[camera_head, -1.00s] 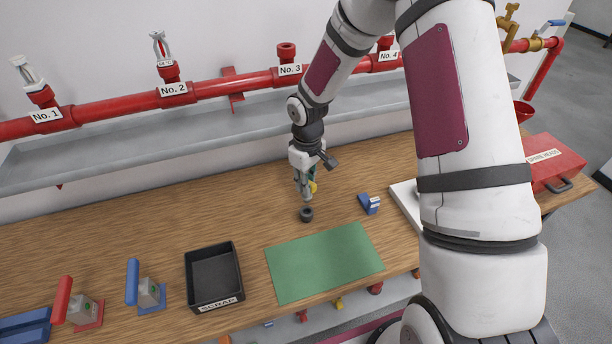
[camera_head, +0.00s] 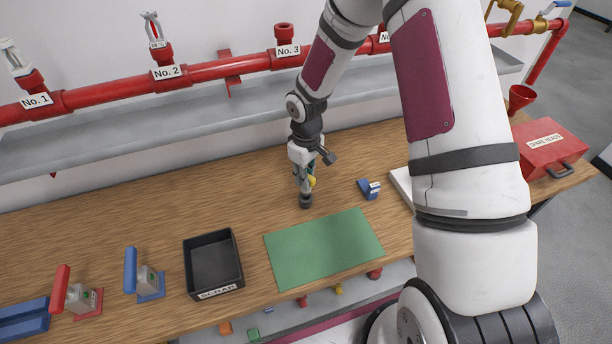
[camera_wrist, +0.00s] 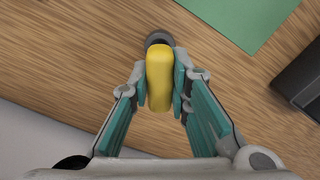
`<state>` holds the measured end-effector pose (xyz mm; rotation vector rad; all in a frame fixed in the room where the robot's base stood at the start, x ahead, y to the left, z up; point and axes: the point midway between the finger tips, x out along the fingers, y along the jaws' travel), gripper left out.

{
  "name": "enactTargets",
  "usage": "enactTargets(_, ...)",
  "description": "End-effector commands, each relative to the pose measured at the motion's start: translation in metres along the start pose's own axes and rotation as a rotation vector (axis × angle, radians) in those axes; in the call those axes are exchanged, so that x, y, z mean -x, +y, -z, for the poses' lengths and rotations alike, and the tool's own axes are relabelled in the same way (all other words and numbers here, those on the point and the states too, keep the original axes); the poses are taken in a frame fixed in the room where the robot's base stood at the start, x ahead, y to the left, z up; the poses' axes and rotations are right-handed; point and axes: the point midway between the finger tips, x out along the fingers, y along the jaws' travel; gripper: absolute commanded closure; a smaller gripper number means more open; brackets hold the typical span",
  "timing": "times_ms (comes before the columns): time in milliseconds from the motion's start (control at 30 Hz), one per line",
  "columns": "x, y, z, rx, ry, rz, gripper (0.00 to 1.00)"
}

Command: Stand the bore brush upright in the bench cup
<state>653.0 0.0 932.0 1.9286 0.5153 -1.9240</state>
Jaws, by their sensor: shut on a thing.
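The bore brush shows as a yellow handle (camera_wrist: 159,75) between my two fingers in the wrist view, and as a small yellow patch (camera_head: 312,181) in the head view. My gripper (camera_head: 305,184) is shut on it, pointing down at the bench. The bench cup is a small dark round cup (camera_head: 305,201) directly under my gripper; its rim also shows in the wrist view (camera_wrist: 157,37), just beyond the handle's end. The brush's bristle end is hidden, so I cannot tell how far it sits inside the cup.
A black scrap tray (camera_head: 213,290) stands front left. Red piping (camera_head: 205,77) runs along the wall behind. The bench left of the cup is clear.

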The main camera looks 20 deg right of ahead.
Motion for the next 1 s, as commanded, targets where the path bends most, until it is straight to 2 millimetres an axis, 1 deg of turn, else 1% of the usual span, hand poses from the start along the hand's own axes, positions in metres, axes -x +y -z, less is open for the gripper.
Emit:
enactTargets(467,0.0,0.0,0.0,0.0,0.0,0.0,1.0)
enactTargets(1000,-0.012,0.0,0.0,0.0,0.0,0.0,1.0)
